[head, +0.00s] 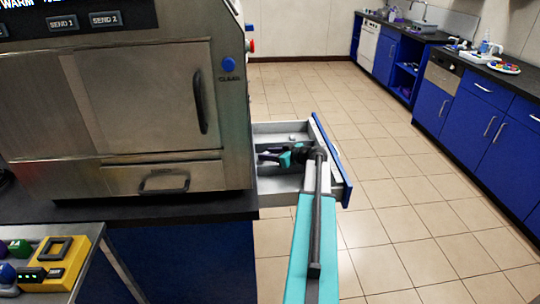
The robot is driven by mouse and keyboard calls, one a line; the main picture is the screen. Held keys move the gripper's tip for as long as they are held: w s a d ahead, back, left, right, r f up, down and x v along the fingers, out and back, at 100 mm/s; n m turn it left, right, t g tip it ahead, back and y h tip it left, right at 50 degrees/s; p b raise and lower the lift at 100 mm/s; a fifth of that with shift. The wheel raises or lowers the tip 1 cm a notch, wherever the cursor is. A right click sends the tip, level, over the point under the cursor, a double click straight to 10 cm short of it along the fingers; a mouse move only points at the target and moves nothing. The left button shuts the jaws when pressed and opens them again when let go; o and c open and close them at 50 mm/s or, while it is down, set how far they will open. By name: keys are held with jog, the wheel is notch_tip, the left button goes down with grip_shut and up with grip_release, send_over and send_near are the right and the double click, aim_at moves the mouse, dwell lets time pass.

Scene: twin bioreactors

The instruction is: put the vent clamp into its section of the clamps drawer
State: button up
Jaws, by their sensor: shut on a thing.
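The clamps drawer (330,150) is pulled open at the right side of the steel cabinet, its blue front facing right. It has a light grey inside with at least one divider. My arm reaches over the drawer front from below. My gripper (268,156) is low over or inside the drawer, pointing left toward the cabinet. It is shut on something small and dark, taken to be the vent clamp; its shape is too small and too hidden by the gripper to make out. I cannot tell whether it touches the drawer floor.
A small pale thing (292,138) lies in the back part of the drawer. The steel sterilizer-like cabinet (140,110) stands close on the left, on a dark counter (130,208). A yellow device (58,262) is at lower left. The tiled floor (400,210) to the right is clear.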

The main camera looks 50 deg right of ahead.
jog(key=shift+f, duration=0.25)
jog(key=shift+a, duration=0.1)
jog(key=o, duration=0.8)
jog(key=shift+s, duration=0.1)
jog(key=shift+c, duration=0.2)
jog(key=shift+f, duration=0.1)
